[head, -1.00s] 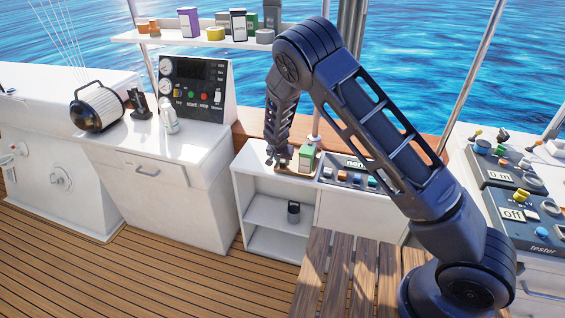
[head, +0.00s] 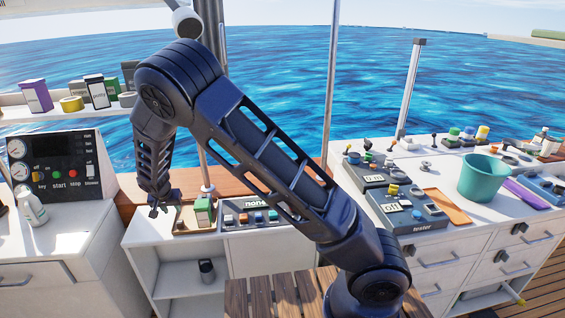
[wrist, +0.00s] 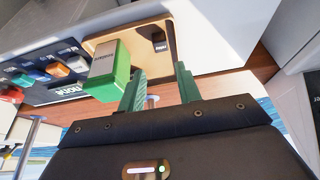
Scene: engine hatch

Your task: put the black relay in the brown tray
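The brown tray (wrist: 141,42) is a shallow tan tray on the white cabinet top, near the top of the wrist view; it shows small in the head view (head: 180,225). A small black block with a pale label, apparently the black relay (wrist: 159,46), is at the tray's right side in the wrist view. A green box (wrist: 108,72) stands at the tray and hides part of it. My gripper (wrist: 162,85) has its two green fingers apart, with nothing seen between them. In the head view my gripper (head: 158,209) is just left of the tray.
A switch panel (head: 250,215) lies right of the tray. A dark canister (head: 207,270) stands on the open shelf below. Farther right are a tester (head: 408,213), an orange mat (head: 446,206) and a teal bucket (head: 483,177). A slatted wooden surface (head: 270,300) is in front.

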